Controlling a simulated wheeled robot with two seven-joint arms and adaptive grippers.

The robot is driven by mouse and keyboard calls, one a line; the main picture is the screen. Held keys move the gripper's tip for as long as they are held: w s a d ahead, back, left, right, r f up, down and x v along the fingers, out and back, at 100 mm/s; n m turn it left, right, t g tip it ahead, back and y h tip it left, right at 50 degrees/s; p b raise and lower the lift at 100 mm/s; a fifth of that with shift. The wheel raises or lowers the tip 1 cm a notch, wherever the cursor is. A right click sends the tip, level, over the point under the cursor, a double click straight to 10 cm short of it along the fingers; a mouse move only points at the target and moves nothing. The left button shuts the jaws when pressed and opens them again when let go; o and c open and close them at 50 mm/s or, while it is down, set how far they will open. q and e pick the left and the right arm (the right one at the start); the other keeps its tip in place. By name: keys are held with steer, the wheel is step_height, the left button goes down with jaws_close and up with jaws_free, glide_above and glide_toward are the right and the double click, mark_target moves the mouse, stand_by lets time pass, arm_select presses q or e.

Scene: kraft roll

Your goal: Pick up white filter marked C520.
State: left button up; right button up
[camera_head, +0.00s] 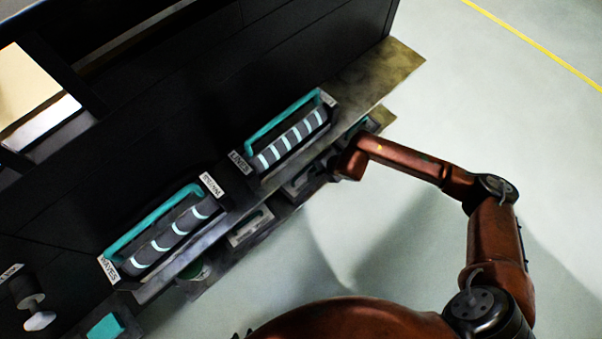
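I cannot make out a white filter marked C520 in the head view. A small white object (40,321) lies at the lower left, below a dark cylindrical piece; no marking on it is readable. My one clearly visible arm, reddish-brown, comes from the lower right. It reaches left to the front of the dark rack, where its end link points down. No gripper fingers show at that end. My other gripper does not show either.
A dark rack holds two teal-framed trays (158,219) (285,118) with dark rolls banded in pale blue. White labels mark the tray ends. A lower ledge with more compartments (250,229) runs beneath. A pale floor (520,100) with a yellow line is open at the right.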

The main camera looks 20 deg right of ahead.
jaws_close()
stand_by(0.3)
stand_by(0.4)
